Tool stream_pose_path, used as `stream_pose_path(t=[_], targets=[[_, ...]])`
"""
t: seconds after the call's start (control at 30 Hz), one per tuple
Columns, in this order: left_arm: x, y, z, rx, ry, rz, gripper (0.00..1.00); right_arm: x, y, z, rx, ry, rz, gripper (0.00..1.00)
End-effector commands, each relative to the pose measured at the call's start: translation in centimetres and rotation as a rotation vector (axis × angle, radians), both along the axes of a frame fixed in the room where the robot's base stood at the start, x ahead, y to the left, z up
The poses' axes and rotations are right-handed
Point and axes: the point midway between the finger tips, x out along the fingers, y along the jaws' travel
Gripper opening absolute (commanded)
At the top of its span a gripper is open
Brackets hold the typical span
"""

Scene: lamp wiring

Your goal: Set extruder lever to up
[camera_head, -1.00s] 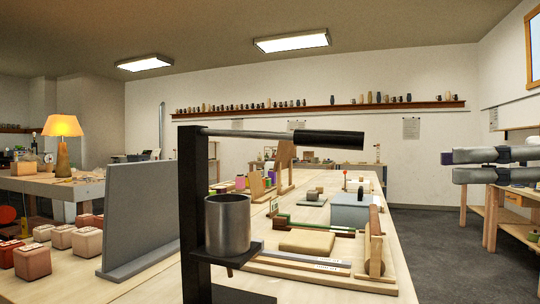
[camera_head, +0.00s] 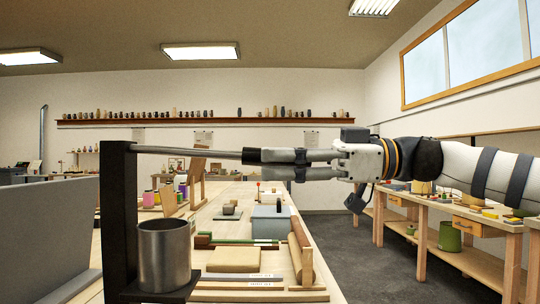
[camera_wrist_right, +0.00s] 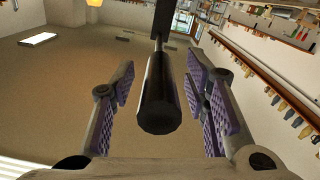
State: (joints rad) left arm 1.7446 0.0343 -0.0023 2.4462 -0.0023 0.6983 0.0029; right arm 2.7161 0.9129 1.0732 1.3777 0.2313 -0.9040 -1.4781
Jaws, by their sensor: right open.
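The extruder lever is a thin metal rod (camera_head: 195,150) with a thick black handle (camera_head: 251,155). It runs nearly level to the right from the top of a black post (camera_head: 117,215). A metal cylinder (camera_head: 164,254) sits on the post's bracket below it. My right gripper (camera_head: 268,164) comes in from the right at the handle, and its fingers hide most of the handle. In the right wrist view the black handle (camera_wrist_right: 160,100) lies between the open, purple-padded fingers, with a gap on both sides. My left gripper is not in view.
A grey upright panel (camera_head: 45,240) stands left of the post. Behind the post, the bench holds a wooden board (camera_head: 262,285) with a beige block (camera_head: 234,259) and a grey-blue box (camera_head: 270,222). A side table (camera_head: 470,258) stands at the right.

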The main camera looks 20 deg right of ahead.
Motion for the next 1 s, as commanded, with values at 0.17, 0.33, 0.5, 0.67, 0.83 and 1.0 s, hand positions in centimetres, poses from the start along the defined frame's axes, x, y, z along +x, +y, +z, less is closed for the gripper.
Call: stream_pose_path(t=[0.17, 0.33, 0.5, 0.67, 0.83, 1.0], targets=[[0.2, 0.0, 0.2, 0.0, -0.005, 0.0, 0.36, 0.4, 1.4, 0.0, 0.0, -0.001, -0.001, 0.42], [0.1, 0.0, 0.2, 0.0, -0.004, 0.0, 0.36, 0.5, 1.5, 0.0, 0.0, 0.0, -0.002, 0.42], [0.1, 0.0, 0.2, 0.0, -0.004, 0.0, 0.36, 0.5, 1.4, 0.0, 0.0, 0.0, -0.001, 0.17], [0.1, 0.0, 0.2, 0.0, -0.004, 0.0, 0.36, 0.5, 1.4, 0.0, 0.0, 0.0, -0.001, 0.0], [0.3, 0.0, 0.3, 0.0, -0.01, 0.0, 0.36, 0.4, 1.4, 0.3, -0.005, -0.001, -0.001, 0.0], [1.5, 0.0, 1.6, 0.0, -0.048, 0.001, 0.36, 0.1, 1.4, 2.1, -0.052, 0.002, -0.002, 0.0]])
